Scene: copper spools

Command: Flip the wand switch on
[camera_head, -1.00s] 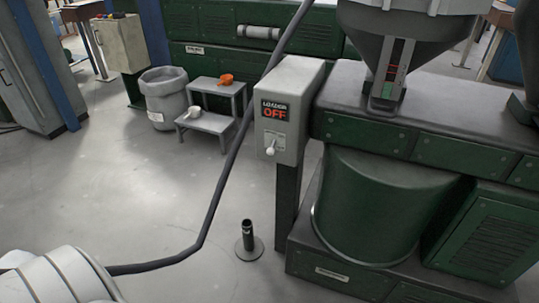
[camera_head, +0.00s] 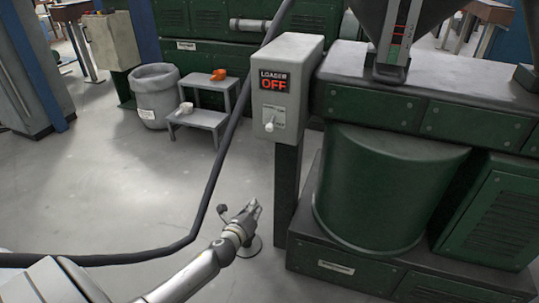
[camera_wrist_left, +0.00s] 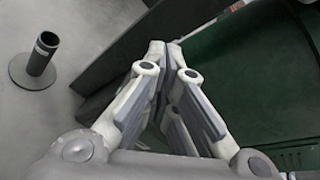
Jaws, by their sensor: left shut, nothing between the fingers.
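The wand switch is a small white lever (camera_head: 268,127) on the front of a grey box (camera_head: 296,62) on a dark post. The box's display reads "LOADER OFF" in red and white. The lever points down. My left gripper (camera_head: 254,206) is low in front of the post, below and a little left of the switch box, not touching it. In the left wrist view its fingers (camera_wrist_left: 166,48) meet at the tips, shut with nothing between them. The switch does not show in the left wrist view. My right gripper is not in view.
A black hose (camera_head: 207,195) curves down across the left of the box. A dark tube on a round foot (camera_wrist_left: 38,62) stands on the floor near my left gripper. A green machine (camera_head: 395,190) fills the right. A grey step stool (camera_head: 205,115) and bin (camera_head: 155,95) stand behind.

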